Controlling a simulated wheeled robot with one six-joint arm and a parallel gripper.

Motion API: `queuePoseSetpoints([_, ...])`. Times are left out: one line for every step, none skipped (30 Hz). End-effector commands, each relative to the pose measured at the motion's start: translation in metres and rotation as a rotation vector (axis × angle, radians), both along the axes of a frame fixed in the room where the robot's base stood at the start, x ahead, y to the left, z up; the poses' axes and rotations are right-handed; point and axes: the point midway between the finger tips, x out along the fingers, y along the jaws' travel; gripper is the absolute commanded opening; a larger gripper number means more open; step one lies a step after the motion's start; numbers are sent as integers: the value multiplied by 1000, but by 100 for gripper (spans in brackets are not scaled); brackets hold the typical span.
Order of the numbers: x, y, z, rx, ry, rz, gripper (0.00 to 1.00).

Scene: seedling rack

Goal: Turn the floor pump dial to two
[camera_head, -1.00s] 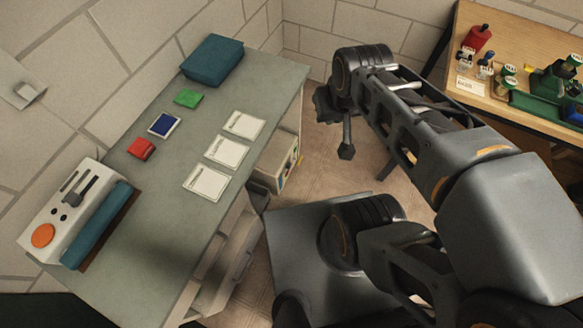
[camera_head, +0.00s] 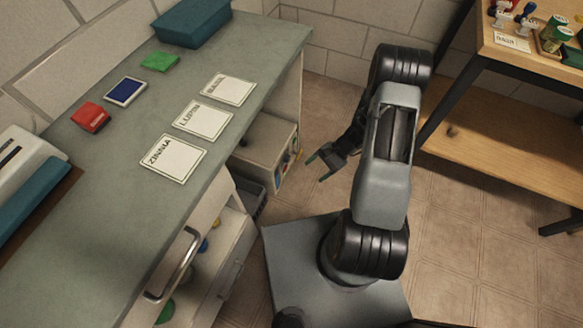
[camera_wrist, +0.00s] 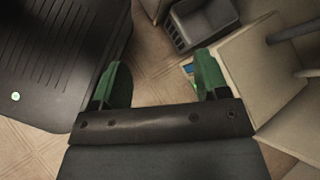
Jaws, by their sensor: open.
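A low cream box (camera_head: 262,160) stands on the floor beside the bench in the head view. Its right-hand face carries coloured marks (camera_head: 288,165), seen at a steep angle. I cannot make out a dial pointer or numbers, so the setting is unclear. My gripper (camera_head: 319,168) hangs to the right of the box, apart from it, open and empty. In the wrist view my gripper (camera_wrist: 162,72) shows two green fingertips spread apart. A cream surface (camera_wrist: 255,70) with a small coloured patch (camera_wrist: 188,70) lies by the right fingertip.
The green-grey bench (camera_head: 120,220) holds several labelled cards, coloured pads and a teal box (camera_head: 192,22). A drawer handle (camera_head: 178,268) juts from its front. A dark grey bin (camera_wrist: 200,22) is near the box. A wooden table (camera_head: 500,120) stands right. Tiled floor between is open.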

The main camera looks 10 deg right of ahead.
Motion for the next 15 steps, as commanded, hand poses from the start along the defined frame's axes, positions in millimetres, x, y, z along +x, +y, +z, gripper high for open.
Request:
queuePoseSetpoints([1, 2, -50, 59, 27, -81, 68])
queuePoseSetpoints([3, 3, -69, 89, 33, -130, 68])
queuePoseSetpoints([6, 5, -94, 129, 37, -196, 68])
queuePoseSetpoints([8, 6, -113, 156, 37, -247, 68])
queuePoseSetpoints([11, 6, -131, 182, 35, -300, 68])
queuePoseSetpoints([14, 7, -154, 213, 27, -367, 68])
queuePoseSetpoints([17, 7, -170, 232, 17, -420, 68])
queuePoseSetpoints([20, 7, -185, 251, 4, -470, 68])
queuePoseSetpoints([24, 5, -204, 270, -19, -537, 68])
queuePoseSetpoints([29, 4, -217, 282, -42, -587, 68])
queuePoseSetpoints([34, 1, -228, 290, -71, -638, 68])
queuePoseSetpoints([43, -3, -236, 297, -117, -695, 68])
queuePoseSetpoints([51, -7, -238, 297, -155, -730, 68])
queuePoseSetpoints([60, -12, -238, 297, -195, -760, 68])
queuePoseSetpoints([73, -20, -236, 293, -255, -793, 68])
